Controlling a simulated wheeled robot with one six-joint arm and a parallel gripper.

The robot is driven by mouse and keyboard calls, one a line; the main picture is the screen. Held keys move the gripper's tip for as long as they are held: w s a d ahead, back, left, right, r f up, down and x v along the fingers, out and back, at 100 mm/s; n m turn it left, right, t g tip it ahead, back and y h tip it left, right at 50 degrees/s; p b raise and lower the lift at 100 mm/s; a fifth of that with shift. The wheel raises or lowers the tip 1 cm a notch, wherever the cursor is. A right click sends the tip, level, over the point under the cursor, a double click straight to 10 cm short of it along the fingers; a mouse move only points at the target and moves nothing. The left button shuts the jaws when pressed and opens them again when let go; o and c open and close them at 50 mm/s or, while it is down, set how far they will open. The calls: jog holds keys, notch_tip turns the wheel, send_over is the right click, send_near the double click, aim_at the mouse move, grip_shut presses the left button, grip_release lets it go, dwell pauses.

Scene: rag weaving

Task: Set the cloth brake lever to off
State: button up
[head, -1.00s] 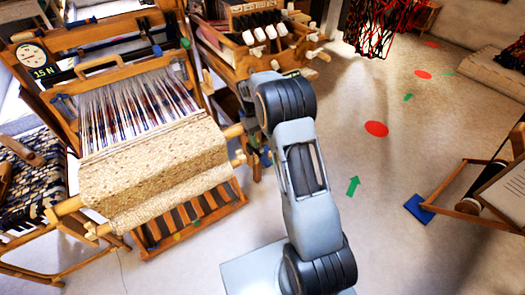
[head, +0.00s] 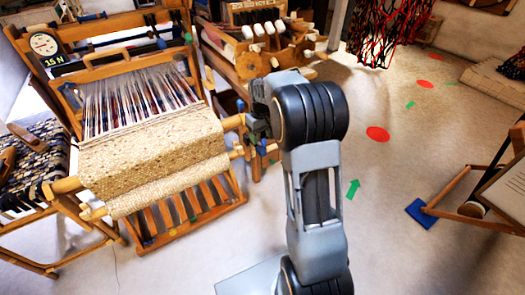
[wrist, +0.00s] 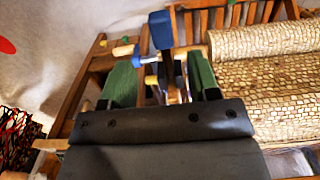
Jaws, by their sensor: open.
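The loom (head: 62,95) stands at the left in the head view, with woven cream cloth (head: 150,160) wound on its front beam. In the wrist view, my gripper (wrist: 160,66) has its two green fingers apart. A dark upright lever with a blue end (wrist: 161,30) shows between and beyond the fingers; it looks like the cloth brake lever. I cannot tell whether the fingers touch it, nor read its setting. In the head view my arm mostly hides the gripper, which is at the right end of the cloth beams.
The cloth roll (wrist: 270,80) lies right of the gripper. A wooden frame (head: 455,195) stands at the right; the floor between is open.

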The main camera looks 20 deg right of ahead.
aim_at(261, 149)
notch_tip(261, 149, down, 7)
jog(key=shift+a+r+b, duration=0.1)
jog(key=shift+b, duration=0.6)
jog(key=shift+c, duration=0.3)
grip_shut()
